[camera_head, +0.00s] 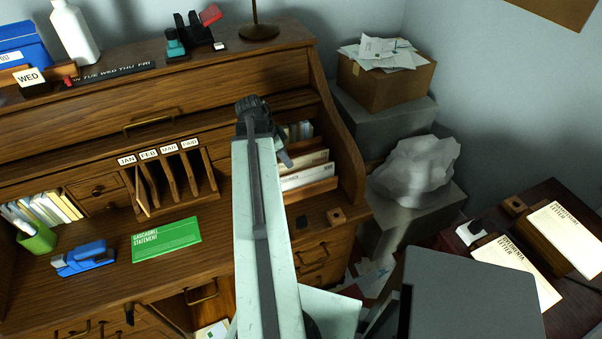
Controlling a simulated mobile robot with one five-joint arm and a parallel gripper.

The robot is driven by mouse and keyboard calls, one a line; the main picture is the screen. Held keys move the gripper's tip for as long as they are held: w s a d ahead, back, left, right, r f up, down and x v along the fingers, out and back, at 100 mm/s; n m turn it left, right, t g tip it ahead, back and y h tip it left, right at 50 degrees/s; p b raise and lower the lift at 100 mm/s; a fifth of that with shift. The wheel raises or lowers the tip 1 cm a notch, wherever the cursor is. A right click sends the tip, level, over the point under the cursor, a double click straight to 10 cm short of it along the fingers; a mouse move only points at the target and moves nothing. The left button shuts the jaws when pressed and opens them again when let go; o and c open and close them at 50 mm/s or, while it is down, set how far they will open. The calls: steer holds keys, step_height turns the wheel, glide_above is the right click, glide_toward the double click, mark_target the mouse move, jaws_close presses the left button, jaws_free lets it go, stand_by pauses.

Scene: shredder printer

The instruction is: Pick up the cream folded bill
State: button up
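I cannot single out a cream folded bill for certain. Two cream printed letters (516,266) lie at the right on a dark wooden table; they look flat, and one rests on a brown block. A thin tan piece (142,194) leans in the JAN slot of the desk's sorter. My pale green arm reaches up over the middle of the desk. My gripper (282,150) is at its dark far end, in front of the right pigeonholes; the arm hides most of it, and its fingers cannot be made out.
A green statement (166,240), blue stapler (84,258) and green cup (37,239) sit on the roll-top desk (240,215). Envelopes (304,172) fill the right pigeonholes.

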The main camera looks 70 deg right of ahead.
steer(key=shift+x, duration=0.95)
steer(key=shift+w+a+r, duration=0.1)
steer(key=shift+r, duration=0.15)
jaws_close()
stand_by(0.3)
